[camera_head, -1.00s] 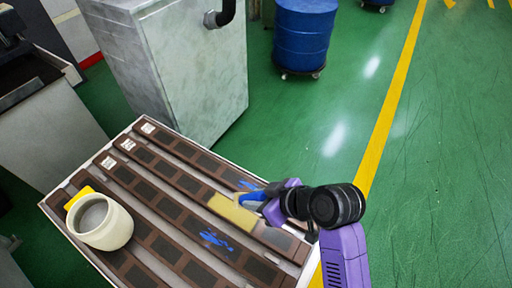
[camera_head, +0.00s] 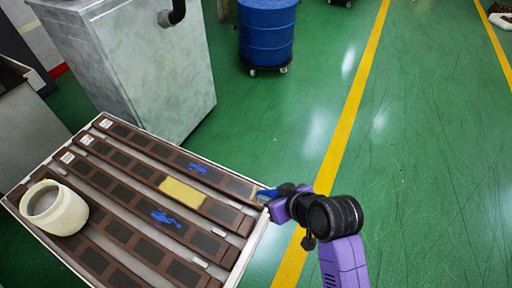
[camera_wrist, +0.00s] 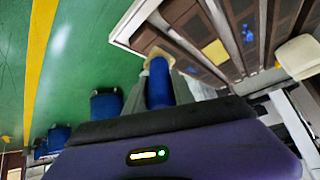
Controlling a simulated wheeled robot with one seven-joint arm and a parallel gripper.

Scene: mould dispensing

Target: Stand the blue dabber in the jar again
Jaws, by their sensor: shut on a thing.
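The jar (camera_head: 55,211) is a cream, round, open-topped pot, upright at the left end of the mould table. It also shows at the right edge of the wrist view (camera_wrist: 300,57). My gripper (camera_head: 272,196) is shut on the blue dabber (camera_head: 264,193) at the table's right edge, far from the jar. In the wrist view the dabber (camera_wrist: 160,85) is a blue cylinder with a pale tip, between grey fingers (camera_wrist: 160,91). How far above the table it is held, I cannot tell.
Long brown moulds (camera_head: 121,231) fill the white-rimmed table (camera_head: 251,243), with blue smears (camera_head: 166,217) and a yellow patch (camera_head: 182,192). A grey cabinet (camera_head: 150,80) stands behind. A blue drum (camera_head: 267,35) stands further back. Green floor to the right is clear.

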